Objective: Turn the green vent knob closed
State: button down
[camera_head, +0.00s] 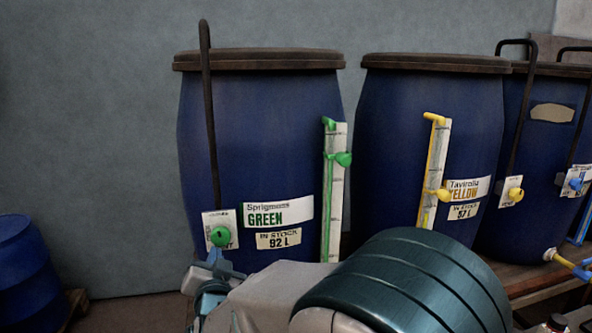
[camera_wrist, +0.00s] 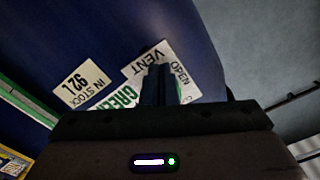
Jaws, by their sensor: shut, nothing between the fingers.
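The green vent knob (camera_head: 221,236) sits on a white label plate (camera_head: 209,221), low on the front of the blue vat marked GREEN (camera_head: 260,130). A dark mark shows on the knob's face. My gripper (camera_head: 217,257) is just below the knob in the head view; I cannot tell whether it touches it. In the wrist view my gripper's fingers (camera_wrist: 158,84) are together and empty, in front of the plate reading VENT and OPEN (camera_wrist: 180,71). The knob is mostly or wholly hidden there behind the fingers.
A dark pipe (camera_head: 208,120) rises from the plate past the vat's rim. A green sight gauge (camera_head: 335,190) stands on the vat's right side. The YELLOW vat (camera_head: 410,150) and another blue vat stand to the right. A blue drum (camera_head: 22,265) is at lower left.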

jog(key=shift+d+r, duration=0.1)
jog(key=shift+r, duration=0.2)
dwell(0.6)
jog(key=shift+f+b, duration=0.15)
jog(key=shift+b, duration=0.25)
jog(key=v, duration=0.6)
jog(key=shift+a+f+b, duration=0.25)
jog(key=shift+b, duration=0.1)
jog(key=shift+d, duration=0.1)
